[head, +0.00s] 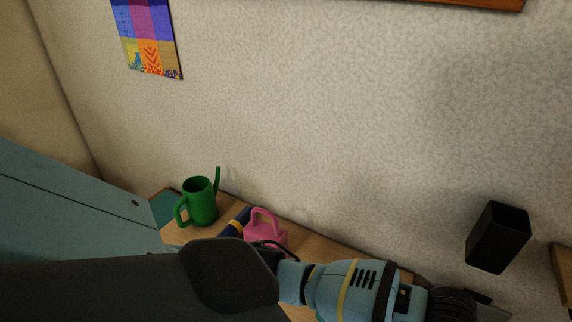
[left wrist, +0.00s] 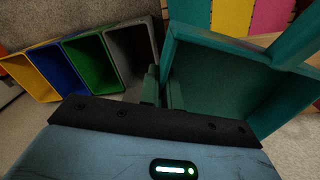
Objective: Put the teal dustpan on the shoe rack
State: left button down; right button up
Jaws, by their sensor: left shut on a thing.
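The teal dustpan (left wrist: 220,68) fills the right of the left wrist view, its broad pan tilted and close to the camera. My left gripper (left wrist: 163,92) is shut on it at the pan's left edge; the exact grip spot is hard to make out. In the head view my left arm reaches across the bottom, and its fingers and the dustpan cannot be made out there. I cannot pick out a shoe rack with certainty. My right gripper is in neither view.
A wooden surface (head: 318,247) along the wall bears a green watering can (head: 202,205) and a pink can (head: 268,231). A black open box (head: 497,240) is at right. In the wrist view, yellow (left wrist: 28,72), blue (left wrist: 61,70), green (left wrist: 92,62) and grey (left wrist: 132,52) bins stand left.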

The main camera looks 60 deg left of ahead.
pick_arm(q)
jog(key=d+f+b, duration=0.2)
jog(key=d+f, duration=0.2)
jog(key=shift+w+f, duration=0.25)
jog(key=shift+w, duration=0.1)
jog(key=w+a, duration=0.2)
jog(key=a, duration=0.2)
jog(key=w+a+f+b, duration=0.1)
jog(key=w+a, duration=0.1)
jog(key=a, duration=0.2)
jog(key=w+a, duration=0.2)
jog(key=a, duration=0.3)
jog(key=shift+f+b, duration=0.15)
jog(key=shift+b, duration=0.2)
jog(key=shift+a, duration=0.25)
jog(key=shift+w+a, duration=0.15)
jog(key=shift+a, duration=0.05)
jog(key=f, duration=0.2)
jog(key=f+b, duration=0.1)
jog(key=shift+w+a+f, duration=0.15)
jog(key=shift+a+f, duration=0.2)
jog(key=shift+a, duration=0.05)
